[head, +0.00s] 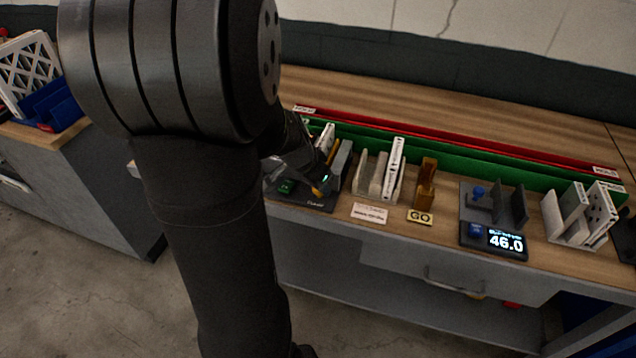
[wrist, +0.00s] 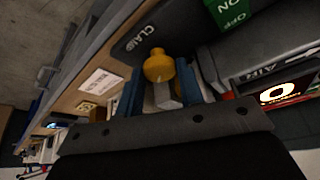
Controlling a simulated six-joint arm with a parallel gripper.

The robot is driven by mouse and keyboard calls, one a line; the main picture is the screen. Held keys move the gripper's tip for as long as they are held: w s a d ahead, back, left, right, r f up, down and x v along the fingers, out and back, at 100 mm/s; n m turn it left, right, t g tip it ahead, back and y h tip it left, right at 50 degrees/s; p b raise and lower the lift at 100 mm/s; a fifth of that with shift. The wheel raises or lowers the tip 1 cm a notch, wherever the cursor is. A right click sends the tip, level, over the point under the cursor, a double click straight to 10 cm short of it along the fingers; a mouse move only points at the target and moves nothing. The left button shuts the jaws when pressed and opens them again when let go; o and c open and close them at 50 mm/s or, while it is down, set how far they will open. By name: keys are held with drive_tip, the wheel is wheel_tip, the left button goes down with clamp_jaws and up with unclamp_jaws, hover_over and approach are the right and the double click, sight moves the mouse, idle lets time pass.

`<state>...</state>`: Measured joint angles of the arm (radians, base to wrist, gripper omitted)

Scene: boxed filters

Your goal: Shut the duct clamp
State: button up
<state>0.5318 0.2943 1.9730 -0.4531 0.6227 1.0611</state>
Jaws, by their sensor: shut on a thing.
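The duct clamp (head: 310,203) is on a dark base at the left part of the bench, partly hidden by my arm. Its plate, with lettering that starts "CLA" (wrist: 142,37), shows in the wrist view. A yellow round knob (wrist: 158,66) on a grey stem (wrist: 166,94) stands out from it. My gripper (wrist: 160,88) is shut on this knobbed handle, with a blue finger on each side of the stem. In the head view my gripper (head: 317,185) is over the clamp base, and its fingers are hard to make out.
A green ON/OFF switch (wrist: 232,10) and a lit display (wrist: 284,92) are close to my gripper. A green rail (head: 450,160) runs behind.

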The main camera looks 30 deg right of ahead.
drive_tip(key=m+g, duration=0.1)
drive_tip(key=m, duration=0.3)
drive_tip(key=shift+w+m+g, duration=0.2)
drive_tip(key=shift+m+g, duration=0.2)
idle(0.4)
drive_tip(key=o, duration=1)
drive_tip(key=shift+c, duration=0.2)
